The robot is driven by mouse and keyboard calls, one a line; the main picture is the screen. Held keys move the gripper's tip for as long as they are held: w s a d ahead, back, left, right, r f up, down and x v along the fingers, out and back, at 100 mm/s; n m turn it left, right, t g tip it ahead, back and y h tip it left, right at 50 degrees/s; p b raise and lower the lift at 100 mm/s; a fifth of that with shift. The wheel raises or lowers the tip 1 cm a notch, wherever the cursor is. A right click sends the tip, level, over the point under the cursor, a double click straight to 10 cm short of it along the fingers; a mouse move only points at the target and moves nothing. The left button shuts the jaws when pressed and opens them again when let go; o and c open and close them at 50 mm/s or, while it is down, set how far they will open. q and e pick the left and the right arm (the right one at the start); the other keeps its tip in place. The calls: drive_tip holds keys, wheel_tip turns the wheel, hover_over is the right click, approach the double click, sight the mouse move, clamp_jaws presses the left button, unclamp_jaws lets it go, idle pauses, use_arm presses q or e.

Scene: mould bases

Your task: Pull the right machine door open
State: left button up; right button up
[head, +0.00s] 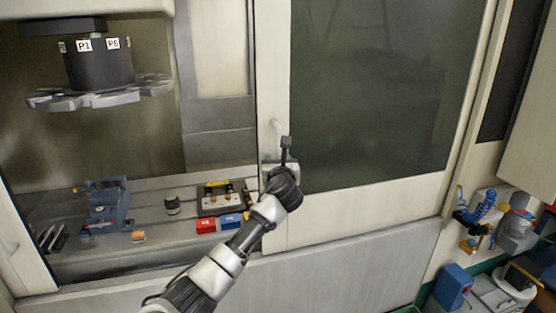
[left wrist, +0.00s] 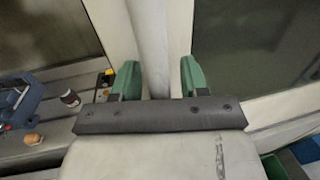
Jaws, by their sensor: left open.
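The right machine door (head: 350,208) is a cream panel with a large dark window, and covers the right part of the machine. Its pale upright handle (head: 277,130) is near the door's left edge, partly hidden behind my gripper. My left gripper (head: 286,150) is in front of that edge, at the handle's lower part. In the left wrist view its two green fingers (left wrist: 160,80) are apart, with a pale upright bar (left wrist: 150,45) between them that looks like the handle. I cannot tell whether the fingers touch it. My right gripper is not in view.
Left of the door the machine is open, showing a tool carousel (head: 98,68), a blue vise (head: 108,205), a red box (head: 206,225) and a blue box (head: 231,221) on the bed. The left door (head: 25,265) is at the far left. Equipment (head: 517,232) stands at the right.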

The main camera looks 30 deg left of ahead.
use_arm(q)
drive_tip(key=shift+w+a, duration=0.1)
clamp_jaws()
idle(0.3)
